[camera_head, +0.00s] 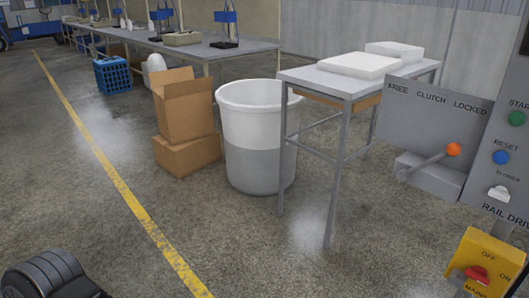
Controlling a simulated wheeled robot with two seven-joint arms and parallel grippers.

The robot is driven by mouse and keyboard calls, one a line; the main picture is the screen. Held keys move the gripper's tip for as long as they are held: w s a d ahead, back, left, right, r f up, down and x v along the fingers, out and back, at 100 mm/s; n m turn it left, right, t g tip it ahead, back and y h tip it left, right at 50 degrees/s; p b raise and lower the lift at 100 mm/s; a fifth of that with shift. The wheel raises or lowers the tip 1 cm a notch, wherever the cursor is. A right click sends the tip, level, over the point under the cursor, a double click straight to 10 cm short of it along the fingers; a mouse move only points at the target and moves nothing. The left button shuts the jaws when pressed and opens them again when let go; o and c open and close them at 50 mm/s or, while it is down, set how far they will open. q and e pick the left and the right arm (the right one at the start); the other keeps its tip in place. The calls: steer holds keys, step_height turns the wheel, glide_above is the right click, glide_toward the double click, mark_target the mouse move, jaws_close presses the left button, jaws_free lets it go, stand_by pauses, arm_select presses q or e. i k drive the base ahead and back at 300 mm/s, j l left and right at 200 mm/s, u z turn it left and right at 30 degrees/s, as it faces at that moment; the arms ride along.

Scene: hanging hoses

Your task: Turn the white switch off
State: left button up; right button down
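The white switch (498,194) sits on a grey control panel (478,188) at the right edge of the head view. It is below a blue RESET button (501,157) and a small label that is hard to read. The switch is small, and I cannot tell its position.
A green START button (517,118) is above. A clutch lever with an orange knob (454,150) is left of the switch. A yellow box (487,263) with a red knob (477,274) is below. A table (345,84) and white-grey bin (258,165) stand left. Floor between is clear.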

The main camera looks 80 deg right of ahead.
mark_target(500, 193)
steer(key=z, duration=4.4)
